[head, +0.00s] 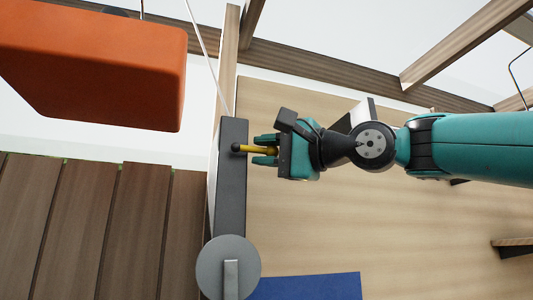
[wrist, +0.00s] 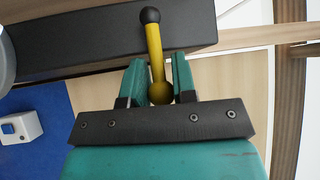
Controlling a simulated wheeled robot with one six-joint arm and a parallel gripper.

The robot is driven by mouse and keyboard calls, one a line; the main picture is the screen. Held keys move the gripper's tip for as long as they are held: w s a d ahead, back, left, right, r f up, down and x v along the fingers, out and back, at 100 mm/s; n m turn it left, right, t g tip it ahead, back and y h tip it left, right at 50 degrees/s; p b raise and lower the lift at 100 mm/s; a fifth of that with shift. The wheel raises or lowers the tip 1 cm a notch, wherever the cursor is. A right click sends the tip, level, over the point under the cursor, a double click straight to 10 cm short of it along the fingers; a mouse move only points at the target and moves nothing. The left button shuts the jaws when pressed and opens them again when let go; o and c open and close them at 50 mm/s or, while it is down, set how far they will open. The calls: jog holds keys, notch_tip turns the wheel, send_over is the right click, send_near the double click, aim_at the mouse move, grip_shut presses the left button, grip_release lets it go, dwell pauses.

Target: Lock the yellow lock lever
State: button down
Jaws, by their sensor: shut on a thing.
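The yellow lock lever (head: 257,150) sticks out sideways from a dark grey upright housing (head: 233,185) in the head view. It has a black ball at its end, which lies over the housing. My gripper (head: 265,150) comes from the right, with its teal fingers on either side of the lever. In the wrist view the lever (wrist: 154,50) runs up from between the fingertips (wrist: 156,75) to its black ball tip. A rounded yellow base shows between the fingers. The gripper is shut on the lever; the exact contact is partly hidden.
A round grey disc (head: 228,268) with a flat handle sits at the housing's lower end. A blue panel (head: 310,287) lies at the bottom. A small white box with a blue button (wrist: 20,127) shows in the wrist view. A large orange block (head: 95,62) hangs upper left.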

jog(key=c, duration=1.2)
grip_release()
jog(key=shift+o, duration=0.2)
jog(key=b+v, duration=0.6)
jog(key=v, duration=1.1)
jog(key=shift+d, duration=0.2)
jog(key=shift+f, duration=0.15)
